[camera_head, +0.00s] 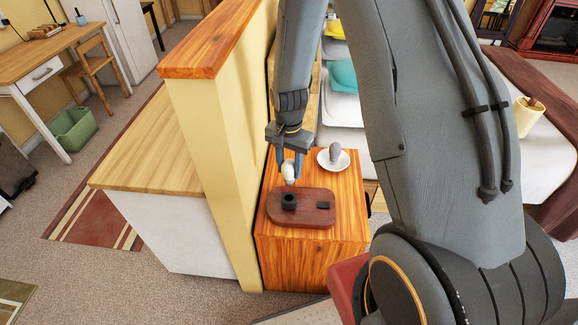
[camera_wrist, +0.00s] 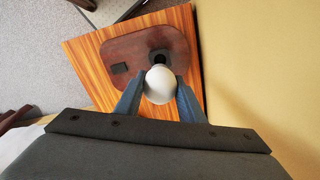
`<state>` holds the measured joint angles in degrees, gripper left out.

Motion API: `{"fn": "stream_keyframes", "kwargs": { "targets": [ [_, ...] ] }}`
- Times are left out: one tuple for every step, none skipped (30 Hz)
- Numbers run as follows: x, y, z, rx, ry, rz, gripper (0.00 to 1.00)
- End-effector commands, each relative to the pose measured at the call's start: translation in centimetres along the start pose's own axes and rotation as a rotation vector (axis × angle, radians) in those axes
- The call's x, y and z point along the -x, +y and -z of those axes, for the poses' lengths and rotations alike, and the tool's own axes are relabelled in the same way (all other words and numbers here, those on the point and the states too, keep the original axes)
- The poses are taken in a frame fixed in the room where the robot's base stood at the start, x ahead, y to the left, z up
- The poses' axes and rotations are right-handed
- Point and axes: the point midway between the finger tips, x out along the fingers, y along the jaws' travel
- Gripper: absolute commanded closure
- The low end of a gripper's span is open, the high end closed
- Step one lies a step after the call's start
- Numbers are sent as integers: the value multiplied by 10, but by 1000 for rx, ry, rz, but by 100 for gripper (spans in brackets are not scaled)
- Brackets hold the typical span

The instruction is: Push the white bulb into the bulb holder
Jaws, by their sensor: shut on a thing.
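The white bulb (camera_head: 289,173) is held between the fingers of my gripper (camera_head: 288,166), above the small wooden cabinet. It also shows in the wrist view (camera_wrist: 160,84), with a blue finger on each side. The bulb holder (camera_head: 289,201) is a short black socket on the left part of a dark red-brown board (camera_head: 312,220). In the wrist view the holder (camera_wrist: 158,56) is just beyond the bulb and partly hidden by it. The bulb appears apart from the holder and just above it in the head view. My gripper is shut on the bulb.
A grey bulb (camera_head: 334,154) stands on a white saucer (camera_head: 344,166) behind the board. A small black block (camera_head: 323,205) sits on the board's right part. A yellow partition wall (camera_head: 228,140) rises close to the left of the wooden cabinet (camera_head: 345,246).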

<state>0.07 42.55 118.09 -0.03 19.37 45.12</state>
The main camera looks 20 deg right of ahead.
Motion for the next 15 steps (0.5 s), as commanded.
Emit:
{"fn": "stream_keyframes", "kwargs": {
  "targets": [
    [-2, 0, 0, 1, 0, 0, 86],
    [-4, 0, 0, 1, 0, 0, 86],
    [-6, 0, 0, 1, -1, -1, 86],
    [-7, 0, 0, 2, -1, -1, 86],
    [-8, -1, -1, 2, -1, -1, 86],
    [-11, -1, -1, 3, -1, -1, 86],
    [-12, -1, -1, 3, -1, -1, 86],
    [-14, -1, -1, 3, -1, -1, 86],
    [-16, -1, -1, 3, -1, -1, 86],
    [-18, -1, -1, 3, -1, -1, 86],
    [-19, -1, -1, 3, -1, -1, 86],
    [-21, -1, -1, 3, -1, -1, 86],
    [-23, -1, -1, 3, 0, 0, 86],
    [-24, -1, -1, 3, 0, 0, 86],
    [-27, -1, -1, 3, 0, 0, 86]
  ]
}}
